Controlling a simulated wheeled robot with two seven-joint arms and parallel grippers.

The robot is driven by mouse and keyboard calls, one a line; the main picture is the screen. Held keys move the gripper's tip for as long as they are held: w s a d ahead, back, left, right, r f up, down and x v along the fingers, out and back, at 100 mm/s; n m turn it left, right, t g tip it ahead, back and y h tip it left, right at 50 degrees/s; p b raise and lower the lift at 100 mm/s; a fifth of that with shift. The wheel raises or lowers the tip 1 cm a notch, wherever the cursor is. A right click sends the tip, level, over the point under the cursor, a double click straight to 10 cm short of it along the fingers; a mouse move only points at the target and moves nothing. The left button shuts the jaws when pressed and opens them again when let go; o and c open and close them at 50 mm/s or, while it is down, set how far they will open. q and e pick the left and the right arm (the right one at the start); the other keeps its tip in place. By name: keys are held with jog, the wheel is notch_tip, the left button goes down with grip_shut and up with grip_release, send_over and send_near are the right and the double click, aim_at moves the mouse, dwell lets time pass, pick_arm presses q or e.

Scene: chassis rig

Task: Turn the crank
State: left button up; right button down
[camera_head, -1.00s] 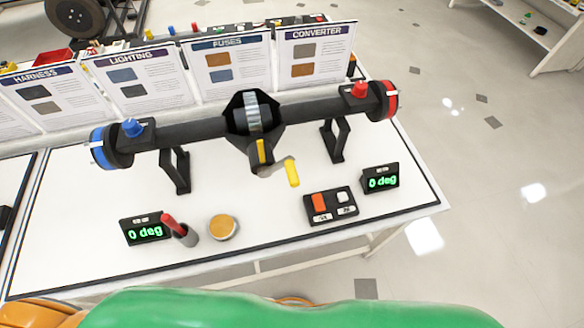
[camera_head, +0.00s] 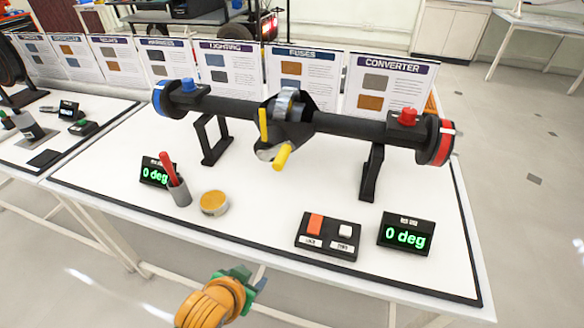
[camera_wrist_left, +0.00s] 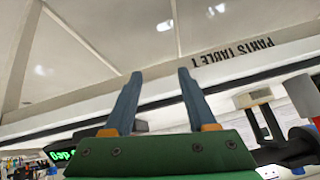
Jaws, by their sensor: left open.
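The crank (camera_head: 282,157) has a yellow handle and sticks out of the front of the black axle's middle housing, toward me. A second yellow strip (camera_head: 263,125) stands upright beside it on the housing. The black axle (camera_head: 345,124) rests on two stands, with a blue end at left and a red end at right. My left gripper (camera_head: 248,276) is low in front of the table's front edge, well below and apart from the crank. In the left wrist view its two blue-grey fingers (camera_wrist_left: 160,100) are spread with nothing between them. My right gripper is not in view.
Two displays reading 0 deg (camera_head: 406,235) (camera_head: 156,172) stand on the white table (camera_head: 250,245). A switch box (camera_head: 328,236), a round orange-topped item (camera_head: 214,202) and a grey cup with a red-handled item (camera_head: 180,192) are near the front. Upright info boards (camera_head: 388,85) line the back.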

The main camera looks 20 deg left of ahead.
aim_at(277, 168)
pick_arm(q)
jog(key=w+d+r+t, duration=0.1)
jog(key=w+r+t, duration=0.2)
jog(key=r, duration=0.4)
jog(key=w+d+r+m+t, duration=0.1)
jog(key=w+r+t, duration=0.3)
jog(key=r, duration=0.3)
jog(key=w+d+r+m+t+h, duration=0.1)
jog(key=w+r+t, duration=0.2)
jog(key=r, duration=0.5)
jog(key=shift+w+d, duration=0.15)
jog(key=shift+w, duration=0.4)
jog(key=shift+w+t, duration=0.3)
jog(key=w, duration=0.6)
jog(key=shift+w+d, duration=0.1)
jog(key=shift+w, duration=0.05)
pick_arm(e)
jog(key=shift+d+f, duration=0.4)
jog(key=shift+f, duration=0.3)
pick_arm(q)
jog(key=shift+c, duration=0.3)
grip_shut()
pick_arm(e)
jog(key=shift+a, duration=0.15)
pick_arm(q)
jog(key=shift+f, duration=0.2)
